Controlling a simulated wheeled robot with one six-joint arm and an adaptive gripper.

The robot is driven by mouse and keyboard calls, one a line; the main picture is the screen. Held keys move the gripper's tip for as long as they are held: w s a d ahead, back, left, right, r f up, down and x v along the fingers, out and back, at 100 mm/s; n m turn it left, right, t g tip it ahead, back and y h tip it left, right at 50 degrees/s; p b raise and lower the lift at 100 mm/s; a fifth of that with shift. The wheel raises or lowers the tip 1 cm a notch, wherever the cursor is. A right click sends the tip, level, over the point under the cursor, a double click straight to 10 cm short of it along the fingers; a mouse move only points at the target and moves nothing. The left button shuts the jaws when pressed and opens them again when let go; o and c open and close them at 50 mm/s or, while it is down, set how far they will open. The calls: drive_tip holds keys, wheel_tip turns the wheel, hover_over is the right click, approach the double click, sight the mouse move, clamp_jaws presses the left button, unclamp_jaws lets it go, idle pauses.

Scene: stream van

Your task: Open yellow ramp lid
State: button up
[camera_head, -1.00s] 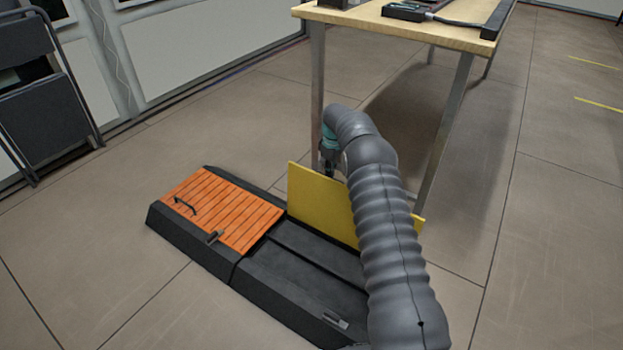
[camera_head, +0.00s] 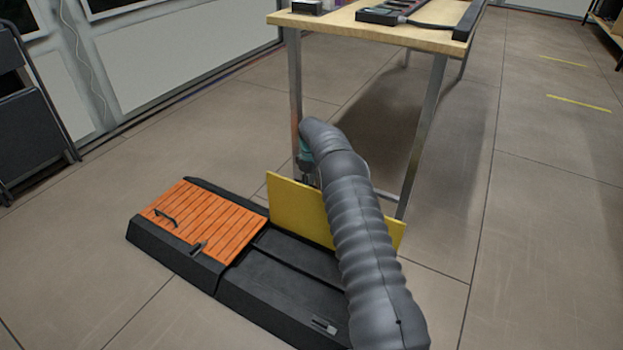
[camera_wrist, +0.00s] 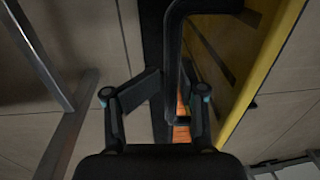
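The yellow lid (camera_head: 298,208) stands raised on edge along the far side of the black ramp (camera_head: 265,297), in the head view. The ramp's near section below it lies uncovered. My gripper (camera_head: 308,172) is behind the lid, its fingers mostly hidden there by the lid and my arm. In the wrist view the yellow lid edge (camera_wrist: 262,75) runs down the right side. A black handle (camera_wrist: 174,55) passes between my fingertips (camera_wrist: 170,78), which are close together against it.
An orange slatted lid (camera_head: 203,220) lies flat on the ramp's other section. A wooden table (camera_head: 375,32) stands behind my gripper, its metal legs (camera_head: 296,85) close by. A folded dark chair (camera_head: 30,125) is at the left. Floor at right is clear.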

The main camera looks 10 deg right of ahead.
wheel_tip(320, 180, up, 13)
drive_tip(key=w+d, duration=0.1)
drive_tip(key=shift+d, duration=0.2)
idle(0.4)
drive_tip(key=shift+f, duration=0.1)
